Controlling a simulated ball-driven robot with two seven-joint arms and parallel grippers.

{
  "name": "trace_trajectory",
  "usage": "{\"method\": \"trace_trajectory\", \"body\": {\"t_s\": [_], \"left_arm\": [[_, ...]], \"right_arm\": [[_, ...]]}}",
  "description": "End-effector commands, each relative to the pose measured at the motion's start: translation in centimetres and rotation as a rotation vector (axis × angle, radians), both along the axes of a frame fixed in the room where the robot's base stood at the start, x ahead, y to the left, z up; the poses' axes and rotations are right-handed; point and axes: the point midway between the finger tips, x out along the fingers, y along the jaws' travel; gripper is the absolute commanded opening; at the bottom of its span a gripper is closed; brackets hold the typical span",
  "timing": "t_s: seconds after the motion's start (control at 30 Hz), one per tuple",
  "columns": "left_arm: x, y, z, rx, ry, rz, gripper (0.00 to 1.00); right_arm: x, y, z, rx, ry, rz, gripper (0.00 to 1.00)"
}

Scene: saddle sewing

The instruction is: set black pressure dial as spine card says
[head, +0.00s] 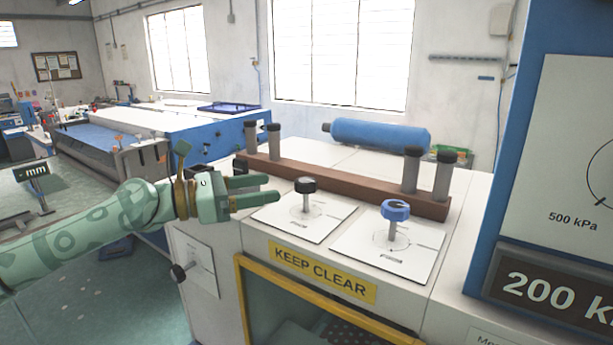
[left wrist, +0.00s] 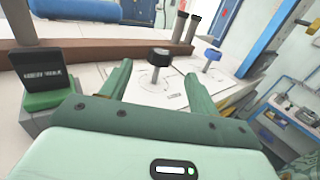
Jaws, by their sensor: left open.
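The black dial (head: 305,186) is a dark knob on a metal stem, upright over a white marked plate (head: 290,220) on the machine top. My left gripper (head: 272,189) is open, just left of the black dial and apart from it in the head view. In the left wrist view the black dial (left wrist: 160,57) appears between the tips of my left gripper (left wrist: 158,69), beyond them. I cannot read the plate's marks or the dial's setting. I cannot make out a spine card. My right gripper is not in view.
A blue dial (head: 396,211) stands on its own plate to the right. A brown bar (head: 340,185) with grey posts runs behind both dials. A "200 k" display (head: 555,298) and a gauge marked 500 kPa (head: 585,165) are at right. A "KEEP CLEAR" label (head: 322,272) is below.

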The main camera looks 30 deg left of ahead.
Motion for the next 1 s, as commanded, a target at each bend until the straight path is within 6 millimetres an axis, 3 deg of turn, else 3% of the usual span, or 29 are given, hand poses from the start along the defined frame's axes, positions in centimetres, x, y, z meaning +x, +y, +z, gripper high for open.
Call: {"method": "trace_trajectory", "body": {"t_s": [0.4, 0.6, 0.9, 0.93, 1.0], "left_arm": [[4.8, -4.7, 0.8, 0.0, -0.004, -0.006, 0.61], [6.4, -6.1, 0.2, 0.001, -0.001, -0.003, 0.61], [6.6, -6.3, -0.1, 0.003, 0.0, -0.004, 0.61], [6.6, -6.3, -0.1, 0.003, 0.0, -0.004, 0.58], [6.6, -6.3, -0.1, 0.003, 0.0, -0.004, 0.39]], "right_arm": [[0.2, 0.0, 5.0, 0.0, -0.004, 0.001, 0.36], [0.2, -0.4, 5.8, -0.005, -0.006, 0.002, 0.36], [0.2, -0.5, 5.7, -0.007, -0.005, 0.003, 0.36], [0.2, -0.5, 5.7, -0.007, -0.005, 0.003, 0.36], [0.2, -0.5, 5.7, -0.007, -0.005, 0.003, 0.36]]}}
